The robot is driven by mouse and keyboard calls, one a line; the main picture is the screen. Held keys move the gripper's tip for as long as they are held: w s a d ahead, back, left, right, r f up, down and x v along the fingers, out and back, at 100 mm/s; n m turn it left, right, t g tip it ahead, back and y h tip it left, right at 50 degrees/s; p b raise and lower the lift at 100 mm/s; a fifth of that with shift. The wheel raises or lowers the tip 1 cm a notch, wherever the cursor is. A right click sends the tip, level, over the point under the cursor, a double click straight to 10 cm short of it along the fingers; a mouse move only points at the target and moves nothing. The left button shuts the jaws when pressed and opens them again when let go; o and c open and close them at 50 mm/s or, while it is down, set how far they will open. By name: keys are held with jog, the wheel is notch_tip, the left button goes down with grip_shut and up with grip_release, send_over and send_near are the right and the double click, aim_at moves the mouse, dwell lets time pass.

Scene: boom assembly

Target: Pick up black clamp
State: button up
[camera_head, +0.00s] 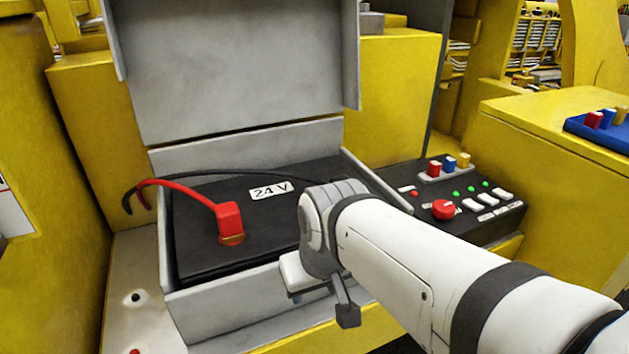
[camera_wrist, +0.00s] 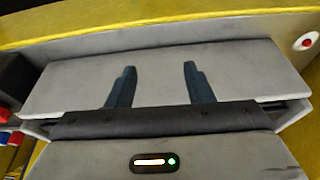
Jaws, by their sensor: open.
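I cannot make out the black clamp in either view. A black cable (camera_head: 225,172) runs from the left edge of the box across the back of the black 24 V battery (camera_head: 200,212) and disappears behind my wrist. My arm covers the battery's right part in the head view. A red clamp (camera_head: 230,218) on a red cable sits on the battery's left side. My gripper (camera_wrist: 159,72) has its two dark fingers spread apart, with nothing between them, over a plain grey surface. In the head view my wrist is over the box's front right.
The battery sits in a grey box (camera_head: 225,298) with its lid (camera_head: 230,75) raised behind. A black control panel (camera_head: 470,205) with a red knob and coloured switches is at the right. Yellow walls (camera_head: 85,130) close in the left and back.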

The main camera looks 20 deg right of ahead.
jog(key=o, duration=0.3)
jog(key=w+d+r, duration=0.1)
jog(key=w+r, duration=0.1)
jog(key=w, duration=0.1)
jog(key=w+d+r, duration=0.2)
jog(key=w, duration=0.1)
jog(key=w+d+r+b, duration=0.1)
jog(key=w+d+r, duration=0.1)
jog(key=w, duration=0.1)
jog(key=shift+r, duration=0.2)
jog(key=w+d+r, duration=0.5)
jog(key=w+d, duration=0.2)
jog(key=d, duration=0.2)
jog(key=shift+t, duration=0.5)
jog(key=p+x, duration=0.1)
jog(key=x, duration=0.6)
jog(key=shift+w+a, duration=0.2)
